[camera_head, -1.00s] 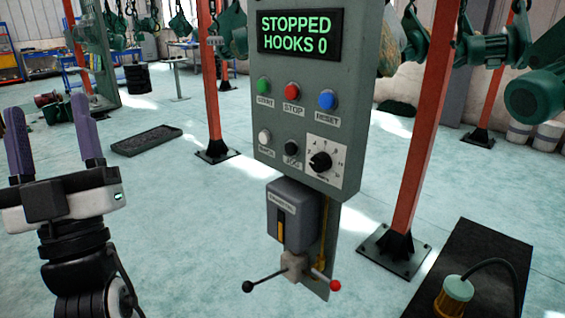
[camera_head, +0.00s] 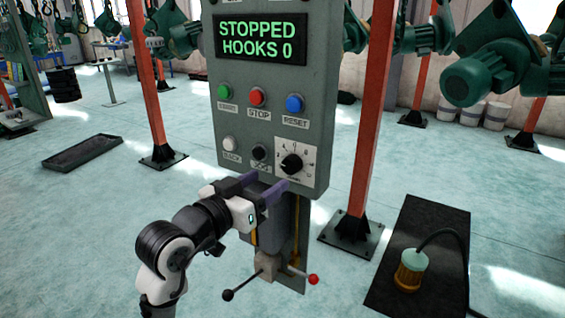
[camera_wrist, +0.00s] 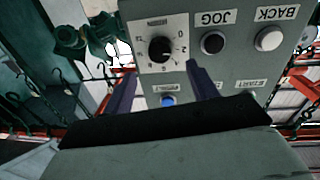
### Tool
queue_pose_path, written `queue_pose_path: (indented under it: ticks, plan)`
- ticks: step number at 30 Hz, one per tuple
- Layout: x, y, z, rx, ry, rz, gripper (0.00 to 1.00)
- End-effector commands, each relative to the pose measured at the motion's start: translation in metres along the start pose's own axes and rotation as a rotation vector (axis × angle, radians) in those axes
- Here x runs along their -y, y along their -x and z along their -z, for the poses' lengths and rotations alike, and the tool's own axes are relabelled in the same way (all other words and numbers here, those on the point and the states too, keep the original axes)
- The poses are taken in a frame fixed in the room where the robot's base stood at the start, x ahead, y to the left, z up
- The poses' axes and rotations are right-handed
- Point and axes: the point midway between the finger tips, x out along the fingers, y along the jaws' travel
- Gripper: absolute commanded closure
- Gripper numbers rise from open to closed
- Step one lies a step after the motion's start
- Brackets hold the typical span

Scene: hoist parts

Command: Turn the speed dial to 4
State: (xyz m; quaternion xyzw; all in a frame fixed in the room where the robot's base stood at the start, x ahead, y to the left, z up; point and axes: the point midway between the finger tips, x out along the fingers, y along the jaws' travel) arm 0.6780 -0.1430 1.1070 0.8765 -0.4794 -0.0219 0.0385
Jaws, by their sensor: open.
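The speed dial (camera_head: 291,164) is a black knob on a white square scale plate at the lower right of the grey control panel (camera_head: 318,108). Its pointer mark is too small to read surely. In the wrist view the panel appears upside down, and the dial (camera_wrist: 160,49) lies just beyond and between the fingertips. My gripper (camera_head: 265,187) has two purple fingers, open and empty, in front of the panel's lower edge, below and left of the dial. It also shows in the wrist view (camera_wrist: 160,74). No finger visibly touches the knob.
The display (camera_head: 260,40) reads STOPPED, HOOKS 0. Green (camera_head: 225,91), red (camera_head: 257,96) and blue (camera_head: 294,103) buttons sit above the white BACK button (camera_head: 229,144) and black JOG button (camera_head: 259,152). A red-knobbed lever (camera_head: 313,279) is below. An orange post (camera_head: 371,120) stands right.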

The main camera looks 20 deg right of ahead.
Motion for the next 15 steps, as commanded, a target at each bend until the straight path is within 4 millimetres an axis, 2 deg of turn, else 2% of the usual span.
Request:
queue_pose_path:
  ticks: [1,6,10,15]
  plan:
    - [-0.001,-0.012,0.004,0.002,0.001,-0.004,0.42]
    - [-0.001,-0.044,0.003,0.001,0.001,-0.002,0.42]
    - [0.000,-0.061,0.002,0.000,0.001,-0.001,0.42]
    - [0.000,-0.071,0.001,-0.002,-0.001,0.002,0.42]
